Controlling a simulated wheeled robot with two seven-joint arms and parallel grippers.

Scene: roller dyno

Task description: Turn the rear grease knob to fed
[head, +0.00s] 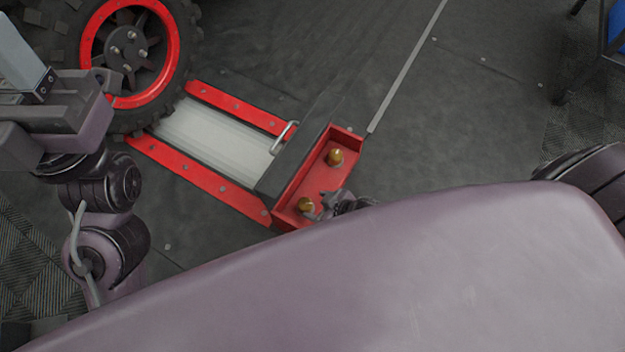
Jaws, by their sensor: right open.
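Two brass grease knobs sit in a red open-topped tray (318,180) at the end of the roller unit. One knob (335,157) is at the tray's upper right, with nothing over it. The other knob (306,205) is at the lower left end. I cannot read any marks by either knob. My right gripper (327,205) is open right beside the lower knob; my body hides much of it. I cannot tell whether it touches the knob. My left gripper (60,100) is at the left edge, partly cut off, far from the knobs; its jaws are unclear.
A black tyre with a red rim (128,50) stands at the upper left against the pale roller (215,135). Red rails (200,180) flank the roller, and a metal handle (284,137) stands by the tray. Dark floor (460,120) to the right is clear.

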